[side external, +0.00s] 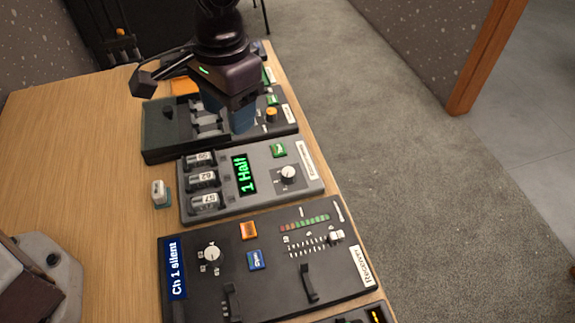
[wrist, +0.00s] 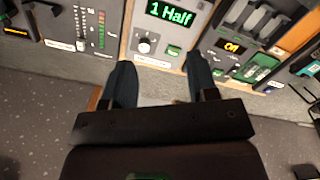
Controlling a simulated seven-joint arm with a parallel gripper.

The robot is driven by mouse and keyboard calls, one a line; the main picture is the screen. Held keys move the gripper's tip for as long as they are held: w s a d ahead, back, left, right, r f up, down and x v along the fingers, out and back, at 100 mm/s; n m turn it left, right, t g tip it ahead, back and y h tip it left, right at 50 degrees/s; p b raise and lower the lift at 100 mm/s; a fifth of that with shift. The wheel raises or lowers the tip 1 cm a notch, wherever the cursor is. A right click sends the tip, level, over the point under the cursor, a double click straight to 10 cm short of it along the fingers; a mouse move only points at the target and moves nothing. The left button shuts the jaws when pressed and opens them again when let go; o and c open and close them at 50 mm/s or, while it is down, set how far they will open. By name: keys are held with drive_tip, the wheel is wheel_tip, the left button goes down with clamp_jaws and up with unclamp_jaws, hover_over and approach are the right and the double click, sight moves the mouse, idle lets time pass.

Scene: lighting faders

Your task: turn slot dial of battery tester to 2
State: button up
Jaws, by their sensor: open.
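The battery tester (side external: 225,211) is a grey box on the table with a green display (side external: 243,174) reading "1 Half". Its slot dial (side external: 288,175) is a white-faced round knob near the label end; it also shows in the wrist view (wrist: 144,46). A green button (side external: 278,150) sits beside the dial. Several batteries (side external: 203,180) lie in bays at the other end. My gripper (side external: 242,120) is open and empty, above the dark device behind the tester in the side view. In the wrist view its two blue fingers (wrist: 160,68) are spread, with the dial beyond them, apart from both.
A black receiver panel (side external: 210,290) with its own dial, buttons and faders stands in front of the tester. A dark device (side external: 165,130) with grey faders stands behind it. A small white-topped object (side external: 158,192) stands left of the tester. Bare wood (side external: 85,150) lies to the left.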

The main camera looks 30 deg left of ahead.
sight(288, 171)
drive_tip(key=w+d+f+n, duration=0.3)
drive_tip(key=w+d+f, duration=0.1)
drive_tip(key=w+d, duration=0.25)
drive_tip(key=f, duration=1.2)
drive_tip(key=shift+s+f, duration=0.35)
drive_tip(key=shift+s, duration=0.05)
drive_tip(key=c, duration=0.9)
